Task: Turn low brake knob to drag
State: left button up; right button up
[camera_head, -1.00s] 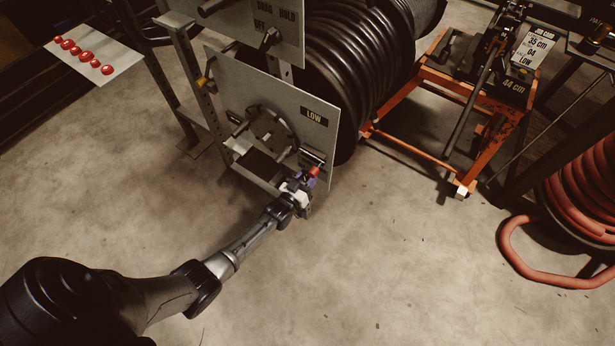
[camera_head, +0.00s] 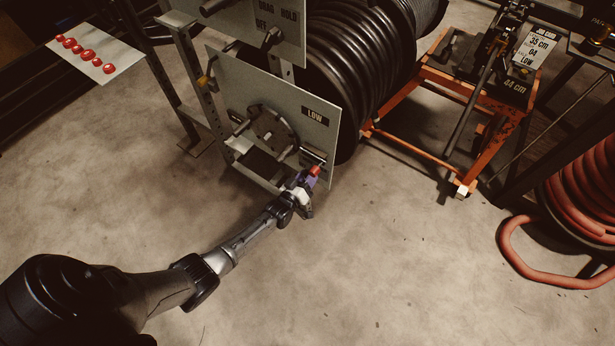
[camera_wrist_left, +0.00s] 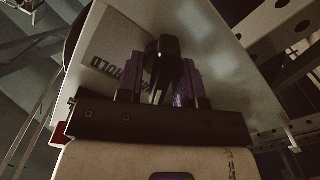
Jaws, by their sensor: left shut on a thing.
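The low brake panel (camera_head: 225,72) is a pale plate with a black LOW label (camera_head: 315,115). My left gripper (camera_head: 308,180) is at the plate's lower right corner, below the label. In the left wrist view its purple fingers (camera_wrist_left: 162,85) are shut on the black brake knob (camera_wrist_left: 163,58), which stands upright between them. Printed lettering with HOLD (camera_wrist_left: 107,70) shows upside down on the plate left of the knob. In the head view the gripper hides the knob, so its exact setting cannot be read. My right gripper is not in view.
A round hub with handles (camera_head: 270,128) sits on the plate, left of my gripper. An upper panel (camera_head: 240,20) carries DRAG, HOLD and OFF marks. A black hose reel (camera_head: 350,60) stands behind. An orange cart (camera_head: 415,150) is to the right. The floor in front is clear.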

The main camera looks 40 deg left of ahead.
pick_arm(q)
jog(key=o, duration=0.6)
jog(key=s+d+p, duration=0.1)
jog(key=s+p, duration=0.4)
jog(key=s, duration=0.8)
jog(key=shift+s+d, duration=0.2)
jog(key=shift+s, duration=0.2)
